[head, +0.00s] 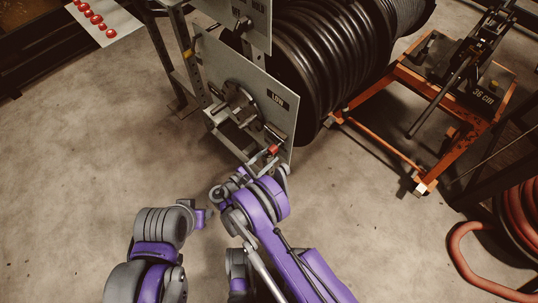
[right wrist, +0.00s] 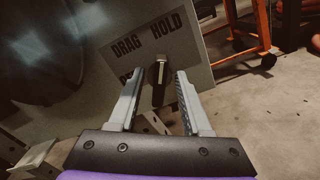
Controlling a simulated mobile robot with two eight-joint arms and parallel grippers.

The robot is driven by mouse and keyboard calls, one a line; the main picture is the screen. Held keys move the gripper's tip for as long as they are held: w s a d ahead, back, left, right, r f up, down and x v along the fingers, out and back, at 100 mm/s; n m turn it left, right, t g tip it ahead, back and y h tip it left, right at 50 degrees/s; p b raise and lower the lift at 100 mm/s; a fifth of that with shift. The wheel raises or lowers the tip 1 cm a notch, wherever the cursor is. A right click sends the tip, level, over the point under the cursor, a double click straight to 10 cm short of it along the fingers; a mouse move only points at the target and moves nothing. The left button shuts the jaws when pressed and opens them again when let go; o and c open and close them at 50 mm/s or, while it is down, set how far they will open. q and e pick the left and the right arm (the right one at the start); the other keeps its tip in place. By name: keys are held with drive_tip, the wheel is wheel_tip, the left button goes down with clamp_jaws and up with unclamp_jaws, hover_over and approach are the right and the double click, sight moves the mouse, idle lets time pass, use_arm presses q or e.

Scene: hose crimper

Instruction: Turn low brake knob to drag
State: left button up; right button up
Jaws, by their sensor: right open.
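The low panel (head: 245,85) is a pale upright plate with a LOW label, in the upper middle of the head view. In the right wrist view the brake knob (right wrist: 158,84) is a dark handle with a light stripe at its end. It stands before a plate (right wrist: 150,45) lettered DRAG on the left and HOLD on the right. My right gripper (right wrist: 160,75) is open, with one finger on each side of the knob and gaps visible. In the head view it (head: 268,164) is at the panel's lower edge. My left arm's end (head: 200,216) is low and away from the panel; its fingers are unclear.
A black hose reel (head: 335,50) stands behind the panel. An orange cart (head: 380,145) with a press is at the right. Red hose (head: 465,250) lies at the lower right. An upper panel (head: 235,15) with another knob is above. Floor at the left is clear.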

clamp_jaws()
drive_tip(key=shift+w+f+n+b, duration=0.1)
drive_tip(key=shift+n+b, duration=0.9)
drive_tip(key=shift+n, duration=0.3)
drive_tip(key=n+b, duration=0.1)
drive_tip(key=n, duration=0.1)
drive_tip(key=shift+n, duration=0.3)
drive_tip(key=n+b, duration=0.1)
drive_tip(key=n, duration=0.2)
drive_tip(key=shift+w+a+b, duration=0.1)
drive_tip(key=shift+b, duration=0.25)
drive_tip(key=shift+n+b, duration=0.35)
drive_tip(key=shift+n, duration=1.35)
